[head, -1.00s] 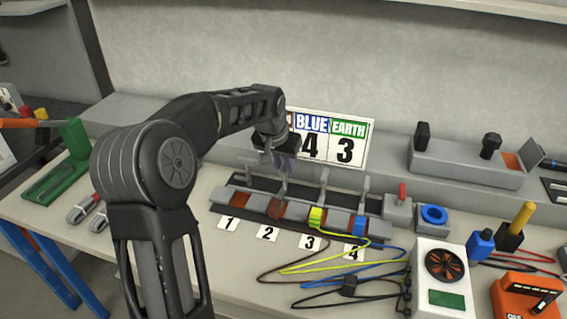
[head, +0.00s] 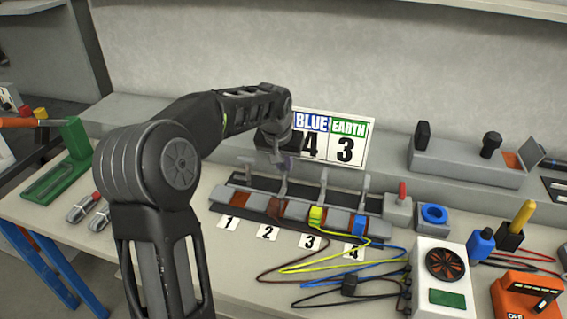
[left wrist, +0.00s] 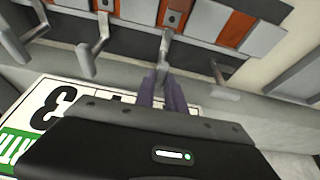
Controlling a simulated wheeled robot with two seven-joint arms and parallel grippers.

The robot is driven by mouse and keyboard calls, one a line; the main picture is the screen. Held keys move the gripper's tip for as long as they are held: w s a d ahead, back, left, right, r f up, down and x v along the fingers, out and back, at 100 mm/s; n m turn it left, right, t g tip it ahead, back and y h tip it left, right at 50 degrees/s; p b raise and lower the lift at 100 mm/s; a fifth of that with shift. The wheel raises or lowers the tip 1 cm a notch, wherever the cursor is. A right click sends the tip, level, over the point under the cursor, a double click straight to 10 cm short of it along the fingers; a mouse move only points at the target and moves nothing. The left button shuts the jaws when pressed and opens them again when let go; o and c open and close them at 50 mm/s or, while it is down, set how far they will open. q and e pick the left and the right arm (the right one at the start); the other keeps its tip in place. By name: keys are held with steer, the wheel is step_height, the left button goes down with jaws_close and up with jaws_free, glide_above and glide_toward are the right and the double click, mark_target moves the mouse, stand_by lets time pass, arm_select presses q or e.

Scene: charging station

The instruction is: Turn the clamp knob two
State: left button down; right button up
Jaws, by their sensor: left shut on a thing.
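The terminal block (head: 240,190) has a row of grey lever-like clamp knobs. Clamp knob two (head: 283,187) stands behind the number 2 card (head: 267,233); in the left wrist view its grey shaft (left wrist: 166,45) runs down to my fingers. My left gripper (head: 281,163) comes from above and behind, shut on the upper end of knob two. Its purple fingers (left wrist: 164,88) flank the knob's end, which they partly hide. Knob one (head: 247,170), knob three (head: 322,186) and knob four (head: 363,190) stand free beside it. My right gripper is not in view.
A sign (head: 350,142) stands close behind the gripper. A yellow-green plug (head: 316,217) and a blue plug (head: 360,226) sit in the block's right part. Wires lie in front. A grey fan box (head: 430,275) stands at the right; a green stand (head: 65,165) is at the left.

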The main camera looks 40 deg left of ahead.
arm_select(q)
steer(key=c, duration=1.4)
jaws_free()
steer(key=v, duration=0.7)
steer(key=shift+r, duration=0.4)
steer(key=shift+s+r, duration=0.1)
